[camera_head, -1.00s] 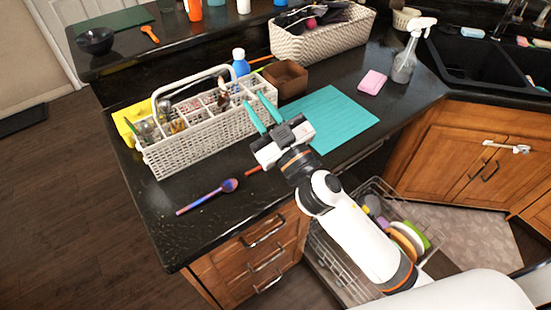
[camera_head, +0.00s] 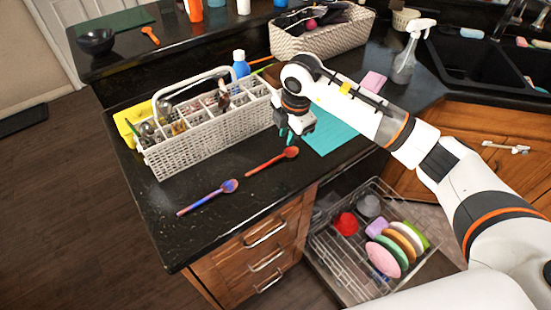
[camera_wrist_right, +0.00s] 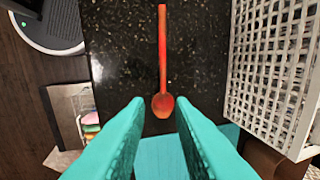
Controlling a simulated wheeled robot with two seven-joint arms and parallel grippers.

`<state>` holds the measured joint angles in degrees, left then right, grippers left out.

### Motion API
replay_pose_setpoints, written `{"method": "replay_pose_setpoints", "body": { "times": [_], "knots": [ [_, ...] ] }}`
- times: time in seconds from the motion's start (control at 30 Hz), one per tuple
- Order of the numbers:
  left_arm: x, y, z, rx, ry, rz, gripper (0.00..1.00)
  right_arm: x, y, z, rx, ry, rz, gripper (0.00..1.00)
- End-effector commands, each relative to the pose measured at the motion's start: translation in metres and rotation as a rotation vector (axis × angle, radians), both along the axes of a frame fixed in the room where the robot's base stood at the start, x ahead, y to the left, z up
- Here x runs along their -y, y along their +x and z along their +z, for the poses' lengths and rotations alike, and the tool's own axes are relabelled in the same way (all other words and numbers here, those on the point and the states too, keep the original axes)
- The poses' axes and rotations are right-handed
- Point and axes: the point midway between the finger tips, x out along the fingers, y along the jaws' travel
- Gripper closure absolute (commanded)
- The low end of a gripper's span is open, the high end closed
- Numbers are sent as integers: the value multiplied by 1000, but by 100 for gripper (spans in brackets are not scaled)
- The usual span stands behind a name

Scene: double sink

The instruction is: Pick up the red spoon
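The red spoon (camera_head: 271,160) lies on the black counter in front of the white basket, its bowl toward the right. It also shows in the right wrist view (camera_wrist_right: 162,60), with its bowl just beyond the gap between my fingertips. My right gripper (camera_head: 289,138) points down above the counter near the spoon's bowl. In the right wrist view its two teal fingers (camera_wrist_right: 158,105) are apart with nothing between them. My left gripper is not in view.
A purple-blue spoon (camera_head: 207,197) lies nearby to the left. The white compartment basket (camera_head: 205,137) stands behind the spoons. A teal mat (camera_head: 332,137) lies to the right. An open dishwasher rack (camera_head: 345,270) with dishes is below the counter edge.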

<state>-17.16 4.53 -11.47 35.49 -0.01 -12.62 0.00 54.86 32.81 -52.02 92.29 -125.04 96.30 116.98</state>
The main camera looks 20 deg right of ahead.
Motion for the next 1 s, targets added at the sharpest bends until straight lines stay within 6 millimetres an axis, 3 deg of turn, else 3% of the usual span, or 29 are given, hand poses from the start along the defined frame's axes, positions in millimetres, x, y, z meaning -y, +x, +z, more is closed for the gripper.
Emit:
{"method": "replay_pose_setpoints", "body": {
  "times": [0.2,0.47,0.7,1.0],
  "knots": [
    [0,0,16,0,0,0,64,-4,6,-35,-4,3,4,78],
    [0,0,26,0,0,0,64,-5,11,-55,-4,4,4,78],
    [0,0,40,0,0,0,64,-8,20,-89,-4,5,5,78],
    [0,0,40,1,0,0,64,-8,22,-98,-1,6,6,78]
  ]
}}
